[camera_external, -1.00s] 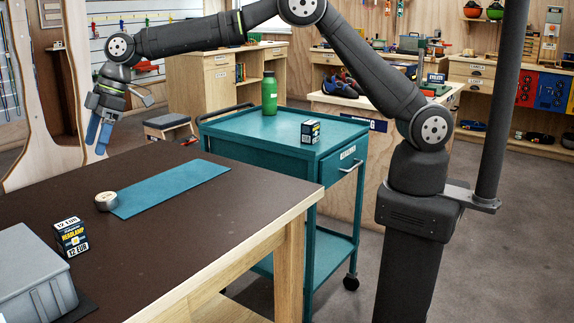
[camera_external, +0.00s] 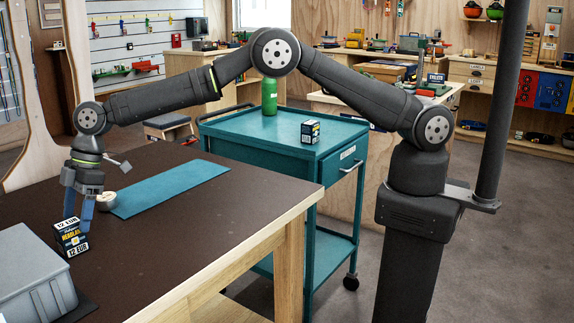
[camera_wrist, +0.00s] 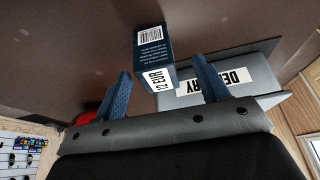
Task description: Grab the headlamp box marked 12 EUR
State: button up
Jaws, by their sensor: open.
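The headlamp box (camera_external: 70,238) is dark blue with white and yellow print and "12 EUR" labels. It stands on the brown table beside the grey bin. In the wrist view the box (camera_wrist: 152,48) shows a barcode side and a "12 EUR" face, beyond and between my fingertips. My gripper (camera_external: 78,212) points down at the box in the external view, its fingers beside or in front of the box's upper part. In the wrist view my gripper (camera_wrist: 160,90) is open, with blue fingers spread apart and nothing clearly between them.
A grey bin (camera_external: 30,280), labelled "DELIVERY" in part in the wrist view, stands close to the box. A round tin (camera_external: 106,201) and a teal mat (camera_external: 170,188) lie behind. Another small box (camera_external: 310,132) and a green bottle (camera_external: 269,97) stand on the teal cart (camera_external: 270,140).

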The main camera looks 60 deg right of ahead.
aim_at(70, 234)
jog(key=shift+w+a+x, duration=0.15)
jog(key=shift+x, duration=1.15)
jog(key=shift+w+a+x, duration=0.1)
jog(key=shift+a+x, duration=0.05)
jog(key=shift+x, duration=1.15)
jog(key=shift+r, duration=0.1)
jog(key=c, duration=1.1)
